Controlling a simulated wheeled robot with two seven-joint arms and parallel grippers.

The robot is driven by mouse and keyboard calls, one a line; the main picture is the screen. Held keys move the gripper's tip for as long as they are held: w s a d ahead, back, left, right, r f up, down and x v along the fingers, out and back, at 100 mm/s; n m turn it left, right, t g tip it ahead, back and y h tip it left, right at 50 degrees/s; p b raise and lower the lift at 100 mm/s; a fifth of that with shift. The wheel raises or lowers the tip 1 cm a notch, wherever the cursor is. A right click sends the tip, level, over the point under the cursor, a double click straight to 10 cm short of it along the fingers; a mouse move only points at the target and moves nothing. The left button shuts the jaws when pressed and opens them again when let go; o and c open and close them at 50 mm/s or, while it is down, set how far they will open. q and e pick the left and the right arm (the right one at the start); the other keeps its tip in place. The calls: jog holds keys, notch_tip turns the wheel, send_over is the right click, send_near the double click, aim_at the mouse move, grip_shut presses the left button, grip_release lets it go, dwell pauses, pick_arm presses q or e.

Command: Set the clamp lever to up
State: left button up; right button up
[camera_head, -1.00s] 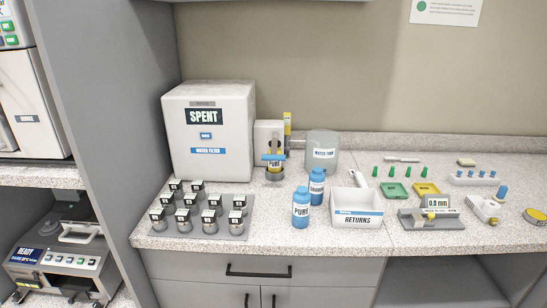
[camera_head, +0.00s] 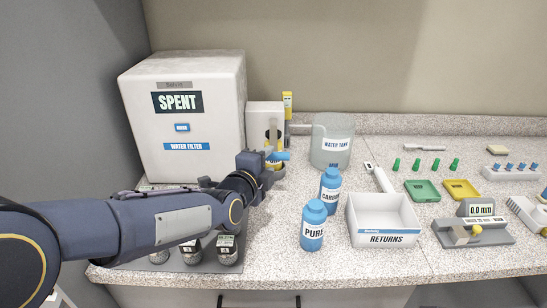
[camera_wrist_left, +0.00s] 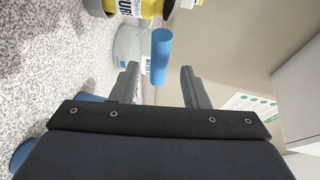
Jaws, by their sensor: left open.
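The clamp lever (camera_head: 279,156) is a small blue bar on the front of the pale filter unit, left of the water tank (camera_head: 330,145). It lies roughly level. In the left wrist view the blue lever (camera_wrist_left: 161,56) is a cylinder ahead of the fingers, in line with the space between them, with no clear contact. My left gripper (camera_head: 270,162) is open at the lever's near side and partly hides the unit's lower part. My right gripper is not in view.
A big white box marked SPENT (camera_head: 184,125) stands at left. Blue PURE (camera_head: 313,226) and second blue (camera_head: 330,190) bottles stand right of my gripper, beside the white RETURNS bin (camera_head: 383,222). A yellow-topped post (camera_head: 287,108) rises behind the lever.

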aim_at(272, 158)
pick_arm(q)
jog(key=shift+x, duration=2.35)
jog(key=shift+c, duration=0.3)
jog(key=shift+f, duration=0.1)
grip_shut()
